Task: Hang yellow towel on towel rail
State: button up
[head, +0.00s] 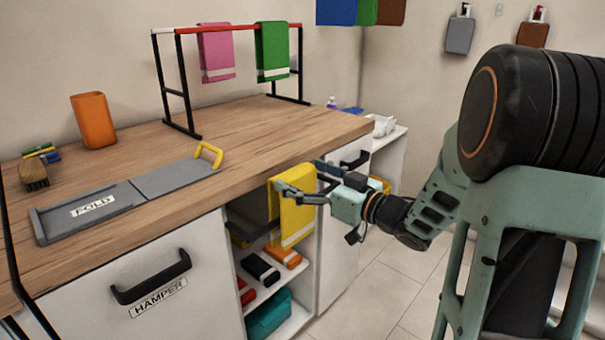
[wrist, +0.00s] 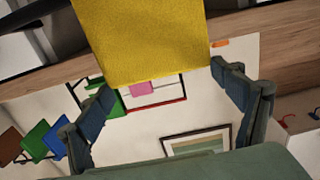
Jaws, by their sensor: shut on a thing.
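The yellow towel (head: 298,207) hangs in front of the counter edge beside the open shelves, with a pale stripe near its lower end. My gripper (head: 303,178) is shut on its upper part. In the wrist view the towel (wrist: 145,40) fills the upper middle, and my gripper's fingers (wrist: 165,92) show on either side of it. The towel rail (head: 187,30) stands at the back of the counter, with black legs and a red bar with a white left end. A pink towel (head: 216,52) and a green towel (head: 272,50) hang on it.
On the wooden counter (head: 240,130) are an orange container (head: 93,120), a grey folding board (head: 130,195) with a yellow handle, and a brush (head: 33,173). Below are a hamper drawer (head: 150,290) and shelves of folded cloths. The counter in front of the rail is clear.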

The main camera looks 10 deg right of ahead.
aim_at(301, 208)
jog(key=shift+f+b, duration=2.75)
jog(key=shift+f, duration=1.8)
jog(key=o, duration=1.5)
